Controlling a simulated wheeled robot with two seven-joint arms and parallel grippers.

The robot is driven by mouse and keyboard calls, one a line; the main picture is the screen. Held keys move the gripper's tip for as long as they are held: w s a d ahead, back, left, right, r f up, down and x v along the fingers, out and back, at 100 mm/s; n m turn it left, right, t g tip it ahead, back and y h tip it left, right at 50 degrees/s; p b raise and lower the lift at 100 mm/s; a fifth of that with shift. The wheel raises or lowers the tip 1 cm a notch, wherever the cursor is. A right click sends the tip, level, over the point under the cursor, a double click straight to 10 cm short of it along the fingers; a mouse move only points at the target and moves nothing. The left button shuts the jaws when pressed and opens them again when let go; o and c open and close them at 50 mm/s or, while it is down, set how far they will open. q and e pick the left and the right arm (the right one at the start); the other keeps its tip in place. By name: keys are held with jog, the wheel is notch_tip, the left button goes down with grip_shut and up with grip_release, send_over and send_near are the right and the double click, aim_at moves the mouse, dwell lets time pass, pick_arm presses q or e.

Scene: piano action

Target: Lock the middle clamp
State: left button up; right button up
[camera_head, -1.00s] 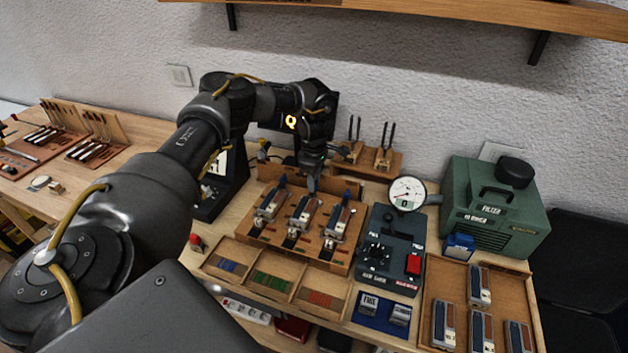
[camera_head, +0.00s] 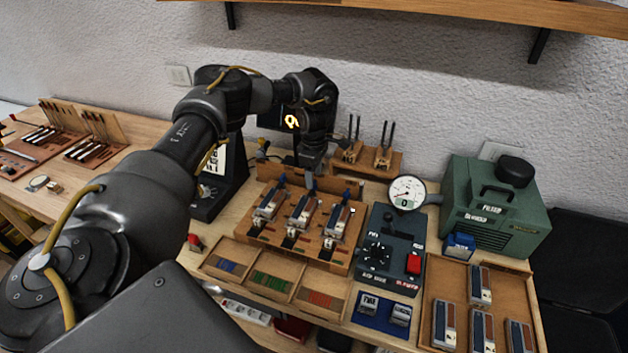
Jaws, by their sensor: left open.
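Three clamp stations stand in a row on a wooden fixture (camera_head: 322,255), each with a small grey and reddish block in it. The middle clamp (camera_head: 302,212) is between the left clamp (camera_head: 269,205) and the right clamp (camera_head: 338,221). My left gripper (camera_head: 311,183) points down just above the back end of the middle clamp and is open. Its fingers are small and dark here, and I cannot tell whether they touch the clamp's lever, which they partly hide. My right gripper is not in view.
Compartments with blue, green and red strips (camera_head: 275,283) lie in front of the fixture. A dark control box (camera_head: 378,262) with a round gauge (camera_head: 407,192) stands to the right.

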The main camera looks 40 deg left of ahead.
pick_arm(q)
notch_tip(320, 180, up, 9)
jog(key=shift+f+b, duration=0.15)
jog(key=shift+b, duration=0.15)
dwell(0.5)
